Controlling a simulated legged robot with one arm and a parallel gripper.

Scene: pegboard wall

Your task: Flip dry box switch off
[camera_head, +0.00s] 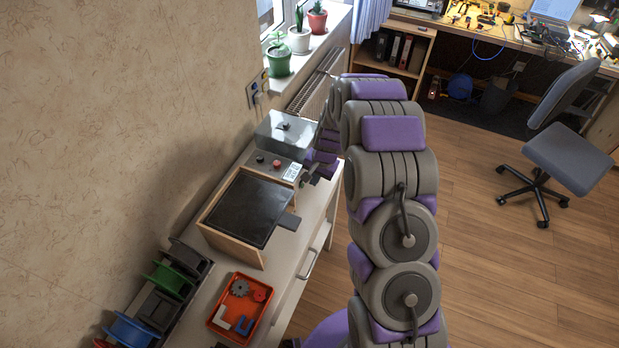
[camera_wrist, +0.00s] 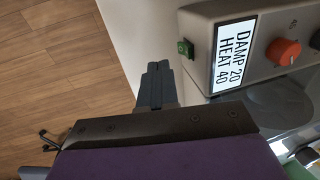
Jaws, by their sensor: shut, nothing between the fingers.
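The dry box (camera_head: 270,172) stands on the white cabinet, with a grey control panel, a lit display and a clear lid. In the wrist view its display (camera_wrist: 233,52) reads DAMP 20, HEAT 40, beside a red knob (camera_wrist: 284,52). The small green switch (camera_wrist: 185,48) sits at the panel's end near the display. I cannot tell its position. My gripper (camera_wrist: 157,67) is shut and empty, its tips just beside the switch with a small visible gap in the picture. In the head view my gripper (camera_head: 307,178) is by the panel's right end; the switch cannot be made out there.
A dark-topped box (camera_head: 246,208) stands in front of the dry box on the cabinet (camera_head: 315,222). An orange tray (camera_head: 216,322) of small parts and several filament spools (camera_head: 165,280) are nearer. Potted plants stand on the sill. An office chair (camera_head: 568,155) stands right; floor between is clear.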

